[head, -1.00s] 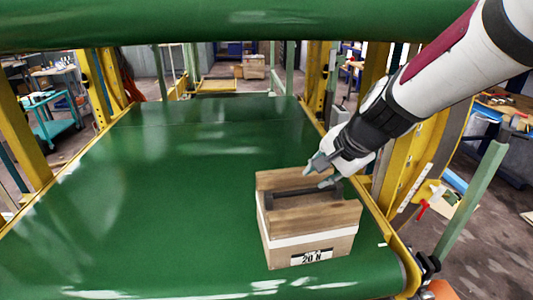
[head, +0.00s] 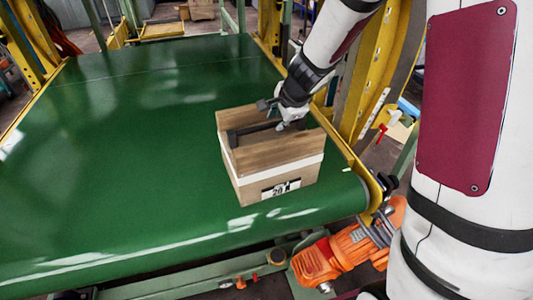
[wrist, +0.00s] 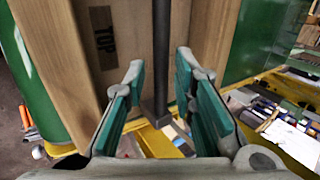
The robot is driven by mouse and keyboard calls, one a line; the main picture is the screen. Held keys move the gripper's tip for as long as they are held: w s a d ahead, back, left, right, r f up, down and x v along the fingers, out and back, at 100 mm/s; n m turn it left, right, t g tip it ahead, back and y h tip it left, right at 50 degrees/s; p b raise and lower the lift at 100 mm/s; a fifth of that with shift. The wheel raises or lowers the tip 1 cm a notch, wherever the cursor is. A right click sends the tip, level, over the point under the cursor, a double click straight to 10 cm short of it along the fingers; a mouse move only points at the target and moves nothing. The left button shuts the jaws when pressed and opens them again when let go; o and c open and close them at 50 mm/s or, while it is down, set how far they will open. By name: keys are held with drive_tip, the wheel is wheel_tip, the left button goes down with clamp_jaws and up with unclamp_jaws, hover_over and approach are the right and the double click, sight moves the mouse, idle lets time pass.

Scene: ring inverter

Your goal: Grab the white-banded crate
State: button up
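The white-banded crate (head: 268,158) is a wooden box with a white stripe and a "20 N" label. It stands upright on the green belt near its right front corner. A dark handle bar (head: 252,128) runs across its top. My gripper (head: 272,114) is at the handle, over the crate's far right side. In the wrist view my gripper (wrist: 159,72) is open, with the bar (wrist: 162,45) lined up between its fingertips. The crate's wood (wrist: 118,75), marked "TOP", fills the upper left there. I see no finger closed on the bar.
The green conveyor belt (head: 120,150) is clear to the left of and behind the crate. A yellow frame (head: 362,85) stands close on the right. An orange motor (head: 340,255) sits below the belt's front right edge.

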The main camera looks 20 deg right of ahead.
sight(275, 123)
drive_tip(key=b+x, duration=0.2)
drive_tip(key=x, duration=0.3)
drive_tip(key=shift+w+f, duration=0.1)
clamp_jaws()
